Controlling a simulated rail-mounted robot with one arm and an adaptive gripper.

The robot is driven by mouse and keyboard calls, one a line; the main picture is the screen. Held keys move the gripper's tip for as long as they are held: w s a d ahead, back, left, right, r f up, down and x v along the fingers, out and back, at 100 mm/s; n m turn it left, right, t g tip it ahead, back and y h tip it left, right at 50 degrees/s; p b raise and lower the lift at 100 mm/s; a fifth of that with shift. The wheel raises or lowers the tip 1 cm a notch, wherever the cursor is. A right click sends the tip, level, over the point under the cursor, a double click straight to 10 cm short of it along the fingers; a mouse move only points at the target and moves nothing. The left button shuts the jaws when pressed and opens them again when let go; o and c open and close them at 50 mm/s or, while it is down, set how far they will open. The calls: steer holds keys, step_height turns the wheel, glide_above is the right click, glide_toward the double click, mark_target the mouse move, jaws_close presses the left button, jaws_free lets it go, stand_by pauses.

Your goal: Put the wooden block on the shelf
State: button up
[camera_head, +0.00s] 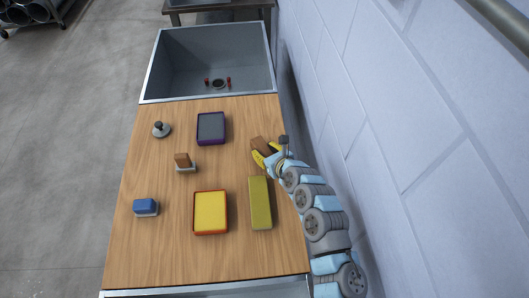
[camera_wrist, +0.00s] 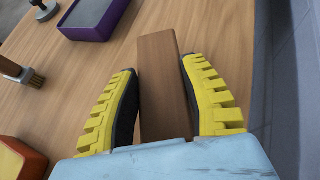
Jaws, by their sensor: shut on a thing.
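The wooden block (camera_wrist: 162,85) is a plain brown bar between the yellow fingers of my gripper (camera_wrist: 160,88) in the wrist view. In the head view the block (camera_head: 261,143) shows at the tip of my gripper (camera_head: 266,155), over the right side of the wooden table near the wall. My gripper is shut on it. Whether the block touches the table or is slightly above it is hard to tell. No shelf can be made out clearly in either view.
On the table (camera_head: 150,250) are a purple tray (camera_head: 211,128), a red-edged yellow tray (camera_head: 210,212), a long yellow-green block (camera_head: 260,203), a brush (camera_head: 184,162), a blue brush (camera_head: 146,207) and a round knobbed tool (camera_head: 161,130). A sink (camera_head: 205,60) is behind; the wall (camera_head: 400,130) stands right.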

mark_target(267, 155)
steer(key=shift+f, duration=0.45)
steer(key=shift+f, duration=0.1)
steer(key=o, duration=1.2)
steer(key=shift+c, duration=0.2)
steer(key=shift+s+d+r, duration=0.15)
steer(key=shift+r, duration=0.05)
steer(key=shift+p+v, duration=0.35)
steer(key=shift+v, duration=3.2)
steer(key=shift+f, duration=0.1)
